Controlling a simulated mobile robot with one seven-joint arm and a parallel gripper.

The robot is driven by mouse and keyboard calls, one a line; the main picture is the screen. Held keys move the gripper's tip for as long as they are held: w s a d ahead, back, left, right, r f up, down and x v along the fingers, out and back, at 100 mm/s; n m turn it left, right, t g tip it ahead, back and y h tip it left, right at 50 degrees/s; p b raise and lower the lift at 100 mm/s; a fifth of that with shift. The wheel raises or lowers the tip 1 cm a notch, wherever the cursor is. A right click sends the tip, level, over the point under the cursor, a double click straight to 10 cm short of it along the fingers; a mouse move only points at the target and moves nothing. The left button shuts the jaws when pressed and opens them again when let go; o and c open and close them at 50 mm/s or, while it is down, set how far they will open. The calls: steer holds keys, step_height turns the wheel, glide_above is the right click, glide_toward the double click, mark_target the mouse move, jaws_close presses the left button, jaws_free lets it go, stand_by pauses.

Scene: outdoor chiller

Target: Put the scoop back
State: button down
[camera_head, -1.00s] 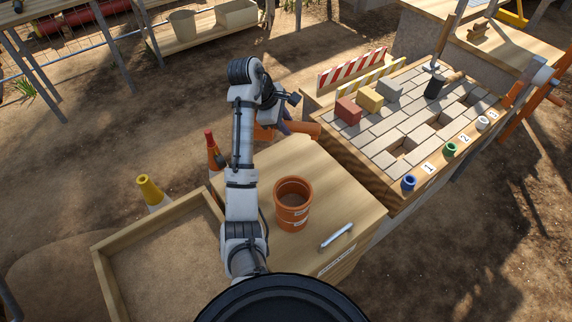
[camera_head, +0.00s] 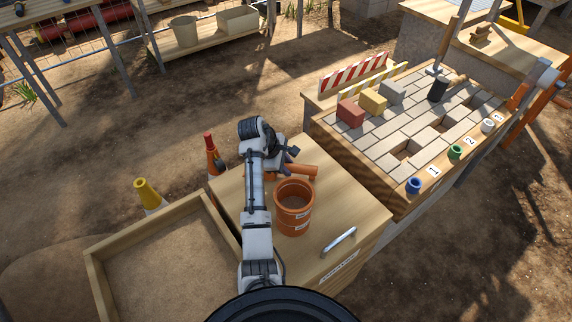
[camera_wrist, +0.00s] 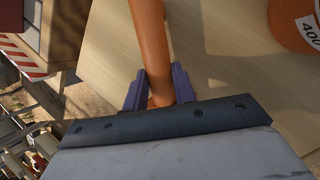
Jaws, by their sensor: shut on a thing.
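My gripper (camera_head: 289,157) is shut on an orange tube-shaped thing, which I take to be the scoop (camera_head: 305,171). In the wrist view, the purple fingers (camera_wrist: 160,90) sit on either side of the orange shaft (camera_wrist: 153,40). In the head view the scoop lies roughly level at the far part of the wooden cabinet top, just beyond the orange bucket. I cannot tell whether it touches the top. The orange bucket (camera_head: 293,222) stands upright on the cabinet top (camera_head: 340,205); its labelled side shows in the wrist view (camera_wrist: 290,22).
A metal handle (camera_head: 339,242) is at the cabinet's near right. A sand tray (camera_head: 165,265) is at left, with cones (camera_head: 147,193) behind it. The paving bench (camera_head: 400,130) at right carries bricks, a black-headed mallet and coloured cups.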

steer(key=shift+f, duration=0.2)
steer(key=c, duration=1.1)
jaws_free()
steer(key=shift+c, duration=0.2)
steer(key=p+v, duration=0.1)
steer(key=v, duration=1.1)
steer(key=shift+r+p, duration=0.15)
steer(key=shift+p, duration=0.25)
steer(key=shift+w, duration=0.1)
